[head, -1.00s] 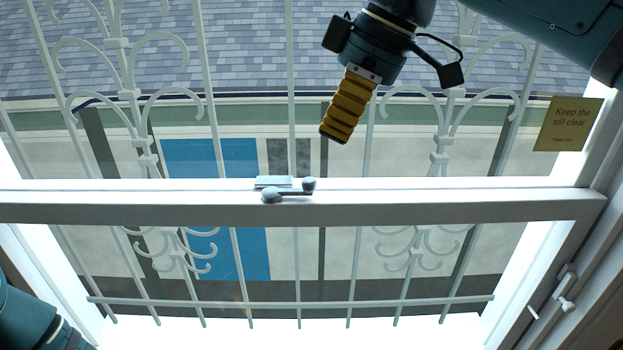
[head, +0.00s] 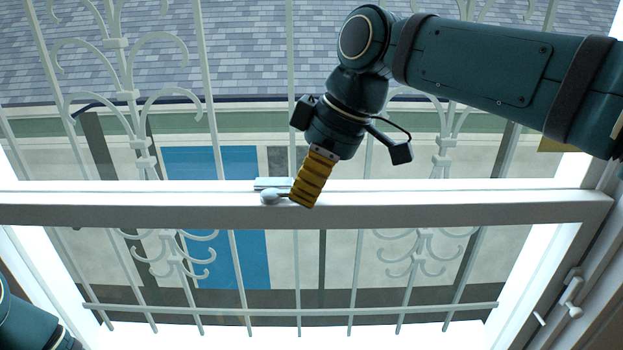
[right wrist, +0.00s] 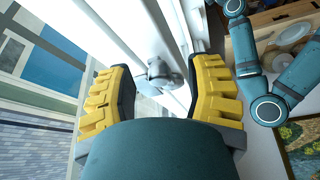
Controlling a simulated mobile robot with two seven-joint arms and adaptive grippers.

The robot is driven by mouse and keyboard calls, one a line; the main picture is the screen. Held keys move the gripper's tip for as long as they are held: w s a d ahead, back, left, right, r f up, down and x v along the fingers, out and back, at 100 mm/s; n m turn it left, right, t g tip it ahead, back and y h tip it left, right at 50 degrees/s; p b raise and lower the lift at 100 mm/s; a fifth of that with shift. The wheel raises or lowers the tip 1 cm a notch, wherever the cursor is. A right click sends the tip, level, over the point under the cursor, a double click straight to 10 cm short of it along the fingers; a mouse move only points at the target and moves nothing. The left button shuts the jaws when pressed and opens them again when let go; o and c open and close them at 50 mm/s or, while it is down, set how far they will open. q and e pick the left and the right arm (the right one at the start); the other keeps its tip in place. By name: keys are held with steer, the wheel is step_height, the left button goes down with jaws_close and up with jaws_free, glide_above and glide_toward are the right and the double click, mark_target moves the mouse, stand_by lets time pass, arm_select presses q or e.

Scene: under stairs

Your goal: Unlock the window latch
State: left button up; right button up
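The window latch (head: 269,197) is a small grey fitting on the white middle rail (head: 430,207) of the window. Its rounded left end and pale plate show in the head view; its right end is hidden behind my right gripper (head: 304,203). In the right wrist view, the latch (right wrist: 160,74) lies between the spread yellow fingers of my right gripper (right wrist: 160,98), with gaps on both sides. That gripper is open; contact with the latch cannot be told. My left arm shows at the lower left of the head view, but its gripper is out of frame.
White bars and scrollwork (head: 176,256) stand behind the window. A white handle (head: 571,291) sits on the right frame. A yellowish sign (head: 552,146) is mostly covered by my right arm.

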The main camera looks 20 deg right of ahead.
mark_target(260, 203)
jaws_close()
steer(key=shift+s+m, duration=0.1)
steer(key=shift+m, duration=0.2)
steer(key=s+a+m+h, duration=0.1)
steer(key=m, duration=0.3)
steer(key=s+a+m+t+h+p, duration=0.1)
steer(key=a+m, duration=0.1)
steer(key=m, duration=0.1)
steer(key=s+a+m+t+h, duration=0.1)
steer(key=m+h, duration=0.1)
steer(key=m, duration=0.2)
steer(key=shift+s+a+m, duration=0.25)
steer(key=shift+a+m, duration=0.05)
steer(key=shift+a, duration=0.1)
steer(key=shift+w+a+m+g+h+p, duration=0.15)
steer(key=shift+a+m+h+p, duration=0.4)
steer(key=shift+m, duration=0.9)
steer(key=shift+a+m+g+h+p, duration=0.2)
steer(key=shift+a+m+h, duration=0.35)
steer(key=shift+a+m, duration=0.65)
steer(key=shift+d+m, duration=0.3)
steer(key=shift+m, duration=0.05)
